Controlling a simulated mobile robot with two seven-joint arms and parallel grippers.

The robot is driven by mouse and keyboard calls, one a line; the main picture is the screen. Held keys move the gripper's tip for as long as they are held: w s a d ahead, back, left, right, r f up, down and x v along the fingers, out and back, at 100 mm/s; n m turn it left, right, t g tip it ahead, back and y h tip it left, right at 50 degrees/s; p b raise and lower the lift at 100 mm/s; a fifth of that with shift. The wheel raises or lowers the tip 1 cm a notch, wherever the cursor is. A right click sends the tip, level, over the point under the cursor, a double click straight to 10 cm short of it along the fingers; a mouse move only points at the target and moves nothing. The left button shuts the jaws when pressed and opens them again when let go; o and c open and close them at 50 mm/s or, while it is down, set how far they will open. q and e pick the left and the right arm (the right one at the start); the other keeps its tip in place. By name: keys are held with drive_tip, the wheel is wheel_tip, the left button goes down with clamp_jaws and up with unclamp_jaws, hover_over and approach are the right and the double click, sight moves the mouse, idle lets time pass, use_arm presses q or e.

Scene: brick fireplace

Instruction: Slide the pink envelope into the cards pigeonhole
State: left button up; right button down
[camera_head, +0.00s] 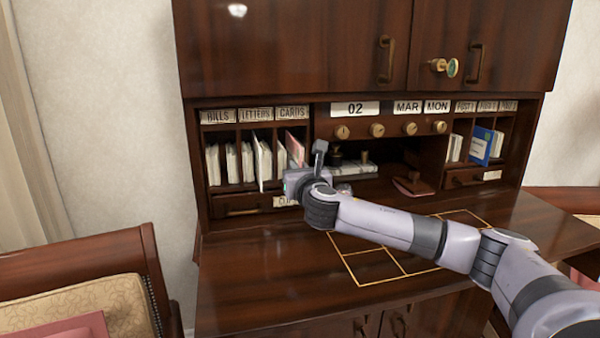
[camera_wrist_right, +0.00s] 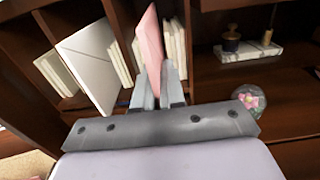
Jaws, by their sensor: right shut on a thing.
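The pink envelope (camera_wrist_right: 151,45) stands upright on edge between the fingers of my right gripper (camera_wrist_right: 158,88), which is shut on it. In the head view the pink envelope (camera_head: 295,148) shows at the cards pigeonhole (camera_head: 291,127), under the CARDS label, with pale cards beside it. How deep it sits in the slot I cannot tell. My right gripper (camera_head: 295,178) is in front of that slot, its fingers mostly hidden by the wrist. My left gripper is not in view.
The bills (camera_head: 216,130) and letters (camera_head: 254,128) pigeonholes hold pale envelopes; a white one (camera_wrist_right: 88,65) sticks out to the left. A glass paperweight (camera_wrist_right: 248,97), a stamp (camera_wrist_right: 231,38) and a rocker blotter (camera_head: 413,185) stand to the right. The desk top (camera_head: 255,265) is clear at front left.

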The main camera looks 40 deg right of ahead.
drive_tip(key=shift+x, duration=1.8)
drive_tip(key=shift+w, duration=0.1)
drive_tip(key=c, duration=1.1)
unclamp_jaws()
drive_tip(key=shift+c, duration=0.2)
drive_tip(key=shift+f, duration=0.1)
drive_tip(key=b+v, duration=0.1)
drive_tip(key=v, duration=0.6)
